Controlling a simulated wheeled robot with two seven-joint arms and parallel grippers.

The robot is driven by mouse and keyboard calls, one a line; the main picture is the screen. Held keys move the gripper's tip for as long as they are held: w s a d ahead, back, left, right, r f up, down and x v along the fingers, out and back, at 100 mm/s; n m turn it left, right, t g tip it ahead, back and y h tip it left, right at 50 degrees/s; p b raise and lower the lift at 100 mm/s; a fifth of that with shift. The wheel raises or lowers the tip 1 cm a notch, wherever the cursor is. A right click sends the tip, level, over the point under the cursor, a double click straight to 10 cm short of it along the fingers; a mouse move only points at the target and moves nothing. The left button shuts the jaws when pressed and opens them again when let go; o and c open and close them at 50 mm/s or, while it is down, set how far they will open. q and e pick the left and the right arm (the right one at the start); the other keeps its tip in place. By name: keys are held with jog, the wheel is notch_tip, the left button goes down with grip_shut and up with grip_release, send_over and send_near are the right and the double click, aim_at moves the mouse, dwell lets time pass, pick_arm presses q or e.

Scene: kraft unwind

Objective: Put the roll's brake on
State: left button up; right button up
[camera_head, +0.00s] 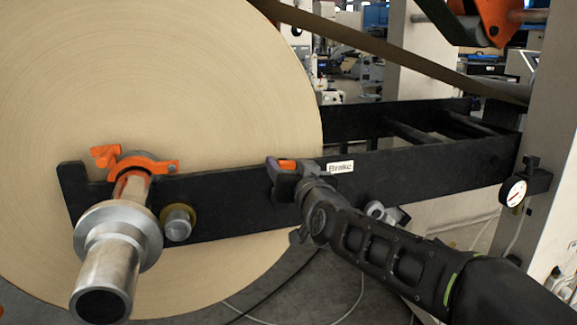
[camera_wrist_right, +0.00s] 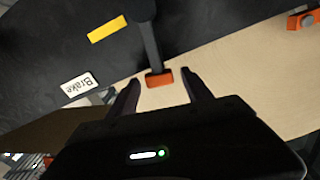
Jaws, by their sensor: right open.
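The brake lever shows in the right wrist view as a dark arm (camera_wrist_right: 150,42) ending in an orange grip (camera_wrist_right: 158,79). In the head view its orange end (camera_head: 287,164) shows at my right gripper (camera_head: 281,174), beside the white "Brake" label (camera_head: 340,167) on the black support arm (camera_head: 240,196). The label also shows in the wrist view (camera_wrist_right: 80,85). My right gripper is open, with its two fingers on either side of the orange grip; I cannot tell whether they touch it. The large tan paper roll (camera_head: 150,80) stands behind the support arm. My left gripper is not in view.
A silver shaft (camera_head: 105,270) with a collar sticks out at the left, under an orange latch (camera_head: 140,162). A round gauge (camera_head: 513,192) is on the grey post at the right. A brown web (camera_head: 390,55) runs above the frame. Cables lie on the floor.

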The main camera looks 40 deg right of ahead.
grip_shut()
dwell(0.8)
dwell(0.7)
